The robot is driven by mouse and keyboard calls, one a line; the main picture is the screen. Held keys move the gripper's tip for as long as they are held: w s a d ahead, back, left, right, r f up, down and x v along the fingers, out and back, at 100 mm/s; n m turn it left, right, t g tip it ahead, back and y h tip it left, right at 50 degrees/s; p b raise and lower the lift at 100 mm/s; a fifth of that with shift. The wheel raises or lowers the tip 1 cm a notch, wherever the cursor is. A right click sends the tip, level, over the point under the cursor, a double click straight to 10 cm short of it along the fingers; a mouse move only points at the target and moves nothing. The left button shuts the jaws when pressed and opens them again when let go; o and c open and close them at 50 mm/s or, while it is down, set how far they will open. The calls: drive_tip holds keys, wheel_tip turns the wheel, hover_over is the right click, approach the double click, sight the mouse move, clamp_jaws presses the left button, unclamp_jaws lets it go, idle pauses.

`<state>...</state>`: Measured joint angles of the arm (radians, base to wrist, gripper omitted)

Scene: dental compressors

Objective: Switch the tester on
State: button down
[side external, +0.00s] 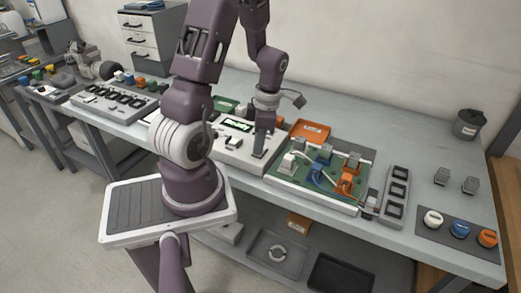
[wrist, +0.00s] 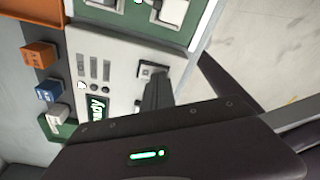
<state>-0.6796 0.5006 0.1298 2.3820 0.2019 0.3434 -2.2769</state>
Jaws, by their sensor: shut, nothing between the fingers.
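The tester is a pale grey box (side external: 232,150) on the bench, with a lit green display (side external: 237,124) that seems to read "Ready". In the wrist view its panel (wrist: 120,55) shows the same display (wrist: 97,108), several small dark slots or buttons and a square switch (wrist: 150,70). My gripper (side external: 259,153) is shut and empty, pointing down at the right part of the tester's panel. In the wrist view the fingers (wrist: 152,98) end right beside the switch and cover part of it. I cannot tell whether they touch it.
A green board with orange and blue parts (side external: 318,178) stands close right of the tester. An orange tray (side external: 310,131) lies behind it. A grey three-slot block (side external: 395,195) and a mat with coloured knobs (side external: 459,229) are farther right. The bench behind is mostly clear.

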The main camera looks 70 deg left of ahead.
wheel_tip(320, 180, up, 7)
idle(0.6)
drive_tip(key=w+d+r+m+t, duration=0.3)
drive_tip(key=d+r+m, duration=0.5)
drive_tip(key=m, duration=0.3)
drive_tip(key=s+d+r+m+t, duration=0.2)
drive_tip(key=d+m, duration=0.4)
drive_tip(key=m, duration=0.5)
drive_tip(key=s+d+r+m+t, duration=0.2)
drive_tip(key=s+d+r+m, duration=0.3)
drive_tip(key=m, duration=0.6)
drive_tip(key=shift+d+r, duration=0.15)
drive_tip(key=shift+d, duration=0.85)
